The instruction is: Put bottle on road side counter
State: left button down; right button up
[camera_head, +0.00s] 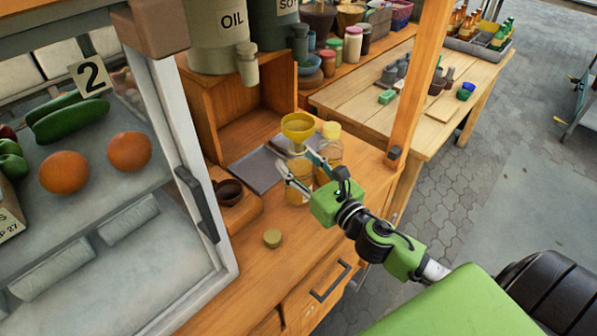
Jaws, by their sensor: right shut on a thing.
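My right gripper (297,172) reaches in from the lower right and is shut on a clear glass bottle (298,192) with yellowish contents. The bottle stands upright at the wooden counter (250,275), and I cannot tell whether its base touches the wood. A yellow funnel (298,126) sits at its top. A second clear bottle (330,150) with a yellow cap stands just behind and to the right, partly hidden by my gripper. My left gripper is not in view.
A dark mortar (229,192) is at left, near the glass display case (185,150). An OIL canister (217,40) stands on the shelf above. A wooden table (430,115) with small items stands beyond.

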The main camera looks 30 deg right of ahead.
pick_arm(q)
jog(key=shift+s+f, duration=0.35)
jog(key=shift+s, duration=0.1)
pick_arm(e)
jog(key=shift+a+f, duration=0.1)
jog(key=shift+f, duration=1.05)
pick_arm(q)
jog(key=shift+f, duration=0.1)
pick_arm(e)
jog(key=shift+f, duration=0.15)
jog(key=o, duration=1.3)
jog(key=shift+s, duration=0.1)
jog(key=shift+o, duration=0.2)
jog(key=shift+s, duration=0.2)
pick_arm(q)
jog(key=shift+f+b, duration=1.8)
jog(key=shift+b, duration=0.25)
pick_arm(e)
jog(key=s+d, duration=0.1)
jog(key=s, duration=1)
jog(key=shift+s+d, duration=0.2)
jog(key=shift+s, duration=0.05)
